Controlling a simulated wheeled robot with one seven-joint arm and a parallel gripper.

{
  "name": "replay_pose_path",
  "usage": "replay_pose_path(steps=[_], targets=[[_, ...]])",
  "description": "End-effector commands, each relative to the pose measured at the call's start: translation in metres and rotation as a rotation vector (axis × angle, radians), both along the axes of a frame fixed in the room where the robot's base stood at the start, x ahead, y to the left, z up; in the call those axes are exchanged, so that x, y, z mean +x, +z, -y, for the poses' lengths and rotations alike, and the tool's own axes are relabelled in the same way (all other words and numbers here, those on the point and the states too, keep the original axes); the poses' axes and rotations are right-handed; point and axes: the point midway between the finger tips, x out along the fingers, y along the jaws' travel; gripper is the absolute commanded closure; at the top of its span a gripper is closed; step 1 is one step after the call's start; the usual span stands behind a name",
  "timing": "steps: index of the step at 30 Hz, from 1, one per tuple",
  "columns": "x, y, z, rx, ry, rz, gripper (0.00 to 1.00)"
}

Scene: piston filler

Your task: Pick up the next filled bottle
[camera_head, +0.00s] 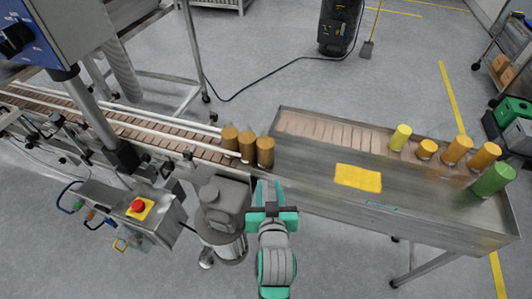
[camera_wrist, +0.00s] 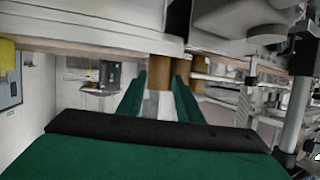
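Three brown-orange filled bottles stand in a row at the right end of the conveyor: a left one (camera_head: 229,137), a middle one (camera_head: 247,146) and a right one (camera_head: 265,152). My gripper (camera_head: 268,184) is open, with its green fingers pointing at the right bottle from the near side. In the head view a small gap separates the fingertips from that bottle. Another brown bottle shows just right of the right finger. Nothing is held.
The conveyor (camera_head: 150,127) has guide rails. On its right is a metal table (camera_head: 310,185) with a yellow mat (camera_head: 358,178), a yellow bottle (camera_head: 400,137), several orange containers (camera_head: 457,150) and a green one (camera_head: 492,180).

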Motion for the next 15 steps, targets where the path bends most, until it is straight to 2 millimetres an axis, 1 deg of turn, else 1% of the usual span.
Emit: replay_pose_path(steps=[1,3,6,10,12,15], targets=[[0.013,0.016,0.001,-0.004,0.007,0.006,0.68],[0.027,0.034,0.002,-0.009,0.016,0.000,0.68],[0.042,0.057,0.003,-0.018,0.032,-0.010,0.68],[0.055,0.081,0.004,-0.031,0.048,-0.024,0.68],[0.059,0.090,0.005,-0.036,0.054,-0.030,0.68],[0.062,0.098,0.005,-0.041,0.061,-0.036,0.68]])
